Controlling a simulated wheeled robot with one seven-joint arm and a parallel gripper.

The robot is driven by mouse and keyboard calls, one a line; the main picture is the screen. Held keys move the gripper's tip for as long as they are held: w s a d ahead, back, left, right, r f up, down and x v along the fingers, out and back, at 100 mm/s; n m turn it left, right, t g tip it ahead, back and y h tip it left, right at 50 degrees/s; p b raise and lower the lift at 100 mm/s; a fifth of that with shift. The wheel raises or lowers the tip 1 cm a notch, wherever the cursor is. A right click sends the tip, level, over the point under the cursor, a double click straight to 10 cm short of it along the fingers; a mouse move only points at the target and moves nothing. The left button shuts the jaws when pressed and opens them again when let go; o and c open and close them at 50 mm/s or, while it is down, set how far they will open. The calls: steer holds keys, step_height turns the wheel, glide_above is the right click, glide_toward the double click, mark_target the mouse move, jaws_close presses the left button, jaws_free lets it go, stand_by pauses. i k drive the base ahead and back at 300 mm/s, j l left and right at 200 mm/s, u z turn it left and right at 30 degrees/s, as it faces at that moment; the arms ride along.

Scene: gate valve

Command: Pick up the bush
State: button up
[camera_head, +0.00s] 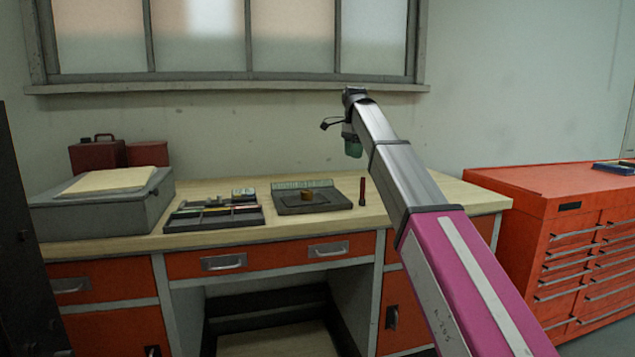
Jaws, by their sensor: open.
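A small brown-gold ring-like piece, which looks like the bush (307,196), sits on a dark square tray or plate (325,205) on the workbench. My gripper (353,150) hangs from the end of my arm, above the bench and to the right of the bush. It is open, apart from the bush, with nothing visible between its fingers. The fingers are small and partly hidden in this view.
The wooden bench top (430,200) also holds a dark compartment tray (245,221), a red upright cylinder (362,191) right of the plate, and a grey box (55,217) with papers. A red tool cabinet (540,200) stands at the right. A window ledge (230,87) runs behind.

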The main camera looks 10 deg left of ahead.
mark_target(307, 194)
steer(key=u, duration=1.15)
